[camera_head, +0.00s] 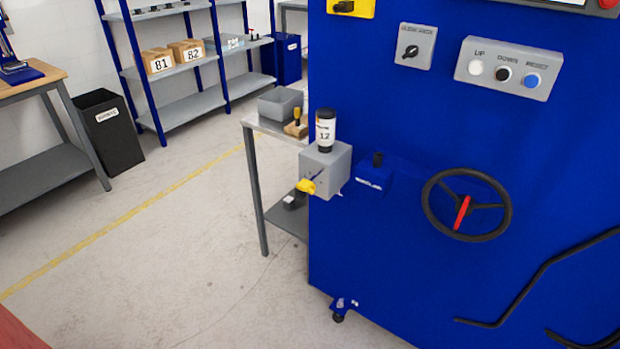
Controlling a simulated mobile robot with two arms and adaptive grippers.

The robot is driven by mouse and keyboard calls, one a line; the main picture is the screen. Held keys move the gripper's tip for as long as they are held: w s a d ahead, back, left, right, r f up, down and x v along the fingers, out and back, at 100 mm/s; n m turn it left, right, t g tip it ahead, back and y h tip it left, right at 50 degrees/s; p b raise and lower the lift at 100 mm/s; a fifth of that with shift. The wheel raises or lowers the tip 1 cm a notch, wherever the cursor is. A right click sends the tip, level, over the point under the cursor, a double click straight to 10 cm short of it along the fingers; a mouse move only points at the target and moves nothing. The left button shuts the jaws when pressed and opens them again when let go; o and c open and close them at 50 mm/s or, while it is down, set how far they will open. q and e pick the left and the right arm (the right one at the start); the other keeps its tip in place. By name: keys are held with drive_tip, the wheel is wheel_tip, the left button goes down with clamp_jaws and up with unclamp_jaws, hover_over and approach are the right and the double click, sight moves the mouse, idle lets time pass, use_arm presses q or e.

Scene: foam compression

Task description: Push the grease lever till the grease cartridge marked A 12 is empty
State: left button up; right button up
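The grease cartridge (326,131) stands upright on top of a grey pump box (327,165) at the left side of the blue machine. It has a white label reading 12 and black ends; the smaller print is too small to read. The grease lever (306,186) shows a yellow end at the front of the pump box. The fill level inside the cartridge cannot be seen. Neither of my grippers is in view, and nothing touches the lever.
The blue machine (400,260) fills the right side, with a black handwheel (490,208), a button panel (509,68) and bent black bars (540,282). A metal table (257,128) stands behind the pump. Open floor (190,260) lies to the left.

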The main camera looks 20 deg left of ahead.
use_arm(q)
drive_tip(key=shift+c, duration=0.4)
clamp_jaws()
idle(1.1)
